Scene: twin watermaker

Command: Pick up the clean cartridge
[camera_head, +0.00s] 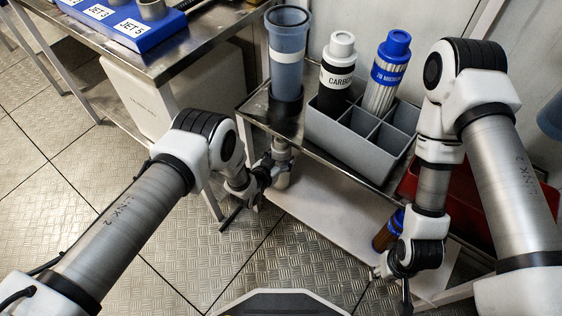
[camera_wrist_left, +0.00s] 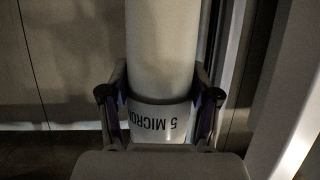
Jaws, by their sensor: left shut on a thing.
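In the left wrist view, a white cartridge (camera_wrist_left: 163,50) with an upside-down "5 MICRON" label stands between the two fingers of my left gripper (camera_wrist_left: 160,110), which is shut on it. In the head view, my left gripper (camera_head: 257,190) is low beside the steel bench, below the blue housing; the held cartridge is hard to make out there. My right gripper (camera_head: 392,280) is low at the right, close to a brown cartridge with a blue cap (camera_head: 385,232). Whether its fingers are open or shut is unclear.
A grey divided caddy (camera_head: 350,137) holds a black "CARBON" cartridge (camera_head: 336,75) and a white pleated cartridge with a blue cap (camera_head: 384,80). The blue housing (camera_head: 287,55) stands left of it. A red bin (camera_head: 470,205) is behind my right arm. Floor at left is clear.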

